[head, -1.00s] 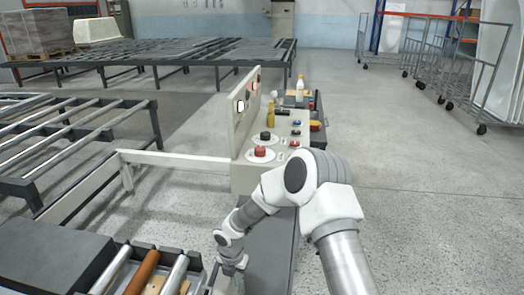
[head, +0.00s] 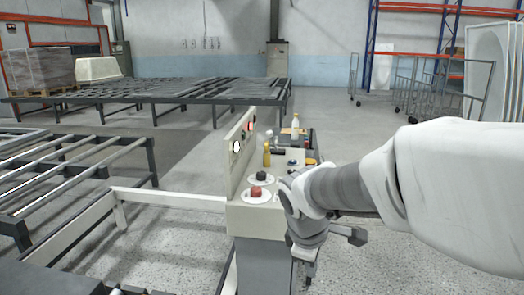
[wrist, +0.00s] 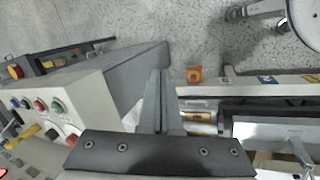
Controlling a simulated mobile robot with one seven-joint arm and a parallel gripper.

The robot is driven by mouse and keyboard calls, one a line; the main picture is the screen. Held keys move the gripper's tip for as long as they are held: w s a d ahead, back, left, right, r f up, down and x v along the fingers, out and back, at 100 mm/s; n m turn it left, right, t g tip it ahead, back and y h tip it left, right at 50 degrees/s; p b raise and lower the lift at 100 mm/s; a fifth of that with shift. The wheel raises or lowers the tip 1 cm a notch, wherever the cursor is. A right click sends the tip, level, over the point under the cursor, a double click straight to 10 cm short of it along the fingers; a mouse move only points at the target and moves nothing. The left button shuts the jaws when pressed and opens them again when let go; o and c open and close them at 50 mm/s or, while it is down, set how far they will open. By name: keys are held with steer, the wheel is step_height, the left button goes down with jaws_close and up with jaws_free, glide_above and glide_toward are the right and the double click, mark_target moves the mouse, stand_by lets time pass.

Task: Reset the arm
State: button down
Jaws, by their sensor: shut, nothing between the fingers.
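My arm reaches in from the right in the head view, bent, with its wrist hanging down beside the control console (head: 262,215). My gripper (wrist: 160,72) shows in the wrist view as two grey fingers lying together, shut with nothing between them. In the head view the fingers are small and partly hidden by the wrist. The wrist view also shows the console (wrist: 85,108) to the left of the fingers, with its coloured buttons. I cannot tell the exact gap between the fingers and the console side.
Roller frames (head: 75,175) fill the left. Wheeled racks (head: 420,88) stand at the back right. Open floor lies between.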

steer(key=s+d+r+m+t+y, duration=0.1)
steer(key=s+d+r+m, duration=0.15)
steer(key=s+m, duration=0.45)
steer(key=s+d+r+m+t+y, duration=0.1)
steer(key=s+d+r+m, duration=0.1)
steer(key=s+r+m, duration=0.45)
step_height(320, 180, up, 13)
steer(key=s+p, duration=0.2)
steer(key=p, duration=1.4)
steer(key=shift+a+r+n, duration=0.2)
steer(key=shift+a+n, duration=0.05)
steer(key=shift+n, duration=0.1)
steer(key=shift+a, duration=0.2)
